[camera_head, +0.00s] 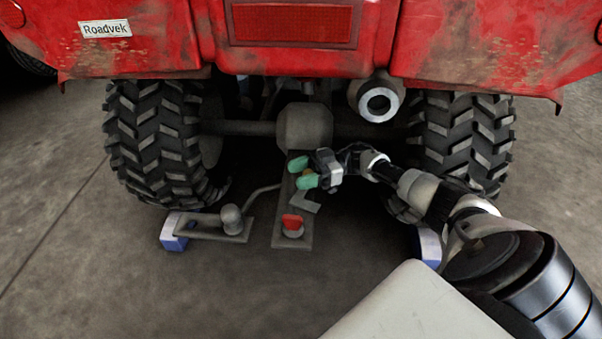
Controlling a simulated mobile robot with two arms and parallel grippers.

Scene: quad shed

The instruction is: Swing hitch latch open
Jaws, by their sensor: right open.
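A red quad (300,60) stands with its rear facing me. A flat grey hitch bar (279,236) reaches from under its axle towards me. A small red tab (292,221), seemingly part of the hitch latch, sits near the bar's near end, with a grey angled piece (306,204) just behind it. My right gripper (302,173) comes in from the right and is open, its two teal fingertips over the bar, a little beyond the red tab. Nothing shows between the fingertips. Whether a fingertip touches the bar, I cannot tell. My left gripper is out of view.
A grey plate with a tow ball (232,219) lies left of the bar. Blue-and-white blocks sit at left (174,233) and right (428,246). Knobbly tyres (155,140) flank the hitch, and an exhaust (378,101) hangs above my arm. The near floor is clear.

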